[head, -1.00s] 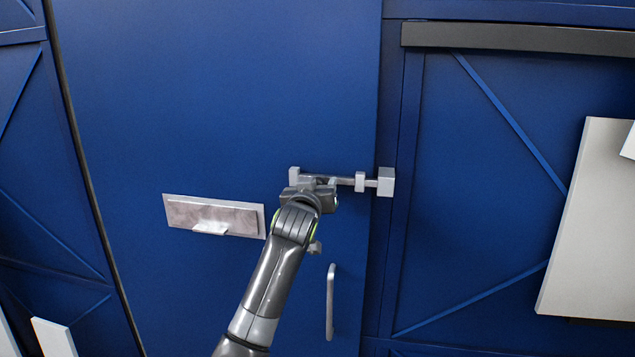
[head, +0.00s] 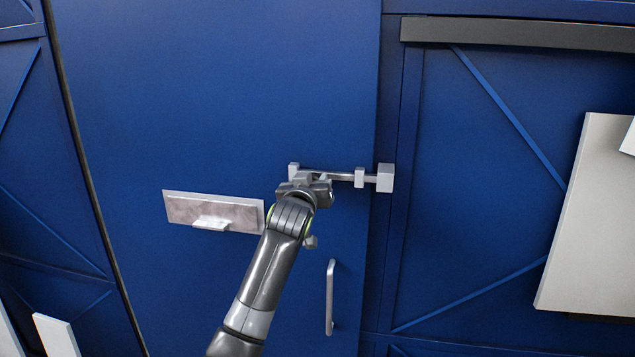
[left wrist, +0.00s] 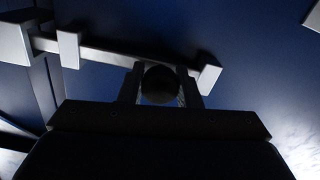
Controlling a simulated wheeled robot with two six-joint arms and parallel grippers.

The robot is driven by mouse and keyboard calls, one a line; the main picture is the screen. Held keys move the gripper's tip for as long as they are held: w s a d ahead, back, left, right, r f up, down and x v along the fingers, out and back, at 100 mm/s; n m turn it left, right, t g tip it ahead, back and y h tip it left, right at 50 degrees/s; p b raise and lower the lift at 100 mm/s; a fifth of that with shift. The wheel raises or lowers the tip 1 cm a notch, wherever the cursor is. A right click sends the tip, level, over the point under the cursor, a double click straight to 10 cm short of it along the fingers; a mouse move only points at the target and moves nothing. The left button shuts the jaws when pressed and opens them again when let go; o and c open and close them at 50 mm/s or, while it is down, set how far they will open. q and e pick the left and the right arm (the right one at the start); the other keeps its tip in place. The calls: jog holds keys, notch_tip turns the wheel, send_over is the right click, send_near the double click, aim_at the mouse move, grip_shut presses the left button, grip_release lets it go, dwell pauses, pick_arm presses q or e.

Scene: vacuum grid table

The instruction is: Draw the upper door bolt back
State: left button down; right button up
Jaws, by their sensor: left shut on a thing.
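The upper door bolt (head: 340,176) is a thin metal bar lying level across the blue door's right edge, carried by two grey guide blocks. The square keeper (head: 385,178) sits on the frame to the right, and the bar reaches across to it. My left gripper (head: 312,184) is at the bolt's left part, hiding some of it. In the left wrist view, its fingers (left wrist: 160,88) are shut on the dark round bolt knob (left wrist: 160,84). The bar (left wrist: 105,54) there runs to the keeper (left wrist: 15,40); its end inside is hidden. My right gripper is not in view.
A metal plate with a small ledge (head: 180,208) is on the door left of my arm. A vertical pull handle (head: 330,300) is below right. A small grey knob-like piece (head: 310,242) shows beside my wrist. A pale panel (head: 585,215) stands at the right.

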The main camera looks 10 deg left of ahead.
pick_arm(q)
jog(key=a, duration=0.3)
jog(key=shift+a, duration=0.25)
jog(key=c, duration=1.5)
grip_release()
jog(key=o, duration=0.4)
jog(key=shift+a, duration=0.35)
jog(key=shift+o, duration=0.2)
jog(key=shift+s+d, duration=0.1)
jog(key=shift+d, duration=0.1)
